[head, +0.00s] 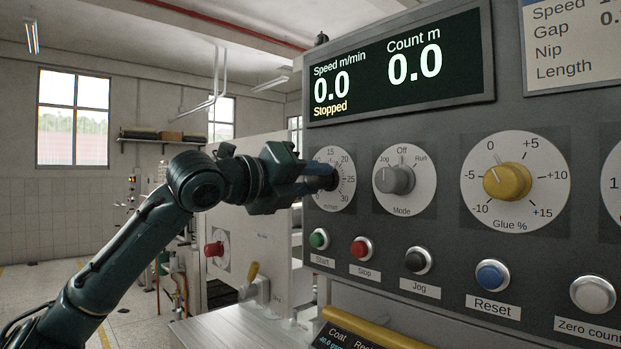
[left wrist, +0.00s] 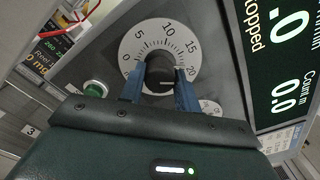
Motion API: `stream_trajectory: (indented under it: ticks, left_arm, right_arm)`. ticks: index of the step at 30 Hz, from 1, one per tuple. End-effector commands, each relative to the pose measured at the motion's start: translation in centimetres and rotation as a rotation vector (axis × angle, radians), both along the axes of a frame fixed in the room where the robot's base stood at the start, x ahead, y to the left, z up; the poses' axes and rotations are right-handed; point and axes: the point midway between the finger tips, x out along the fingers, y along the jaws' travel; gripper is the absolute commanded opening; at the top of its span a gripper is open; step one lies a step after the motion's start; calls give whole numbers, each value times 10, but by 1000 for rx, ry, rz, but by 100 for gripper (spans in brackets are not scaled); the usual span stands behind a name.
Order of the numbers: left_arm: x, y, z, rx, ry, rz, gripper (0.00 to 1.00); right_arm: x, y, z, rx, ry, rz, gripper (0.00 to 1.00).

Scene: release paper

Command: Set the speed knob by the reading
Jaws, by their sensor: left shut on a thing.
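The speed knob (left wrist: 160,70) is a dark round knob on a white dial (left wrist: 130,46) marked in steps of five. In the left wrist view the blue fingers of my left gripper (left wrist: 160,88) stand on either side of it, shut on it. In the head view my left gripper (head: 318,180) covers most of the knob and part of the speed dial (head: 335,158). I cannot make out surely where the knob points. The display (head: 400,70) reads speed 0.0 m/min, "Stopped", and count 0.0 m. My right gripper is not in view.
The grey mode knob (head: 395,180) and yellow glue knob (head: 507,181) are to the right. Start (head: 319,239), stop (head: 361,248), jog (head: 418,261) and reset (head: 492,275) buttons line the panel below. A plate with settings (head: 575,50) is at upper right.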

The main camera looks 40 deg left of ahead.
Motion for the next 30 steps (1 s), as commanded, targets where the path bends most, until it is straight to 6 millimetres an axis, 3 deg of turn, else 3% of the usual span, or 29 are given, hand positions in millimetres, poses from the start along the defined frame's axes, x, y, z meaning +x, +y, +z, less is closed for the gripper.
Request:
stream_trajectory:
  ticks: [12,28,29,30]
  left_arm:
    - [0,0,0,175,-14,1,9]
    - [0,0,0,194,-16,1,9]
    - [0,0,0,194,-16,1,34]
    - [0,0,0,194,-16,1,38]
  right_arm:
    - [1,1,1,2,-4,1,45]
    - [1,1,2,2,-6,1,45]
    - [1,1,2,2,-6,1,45]
    - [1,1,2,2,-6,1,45]
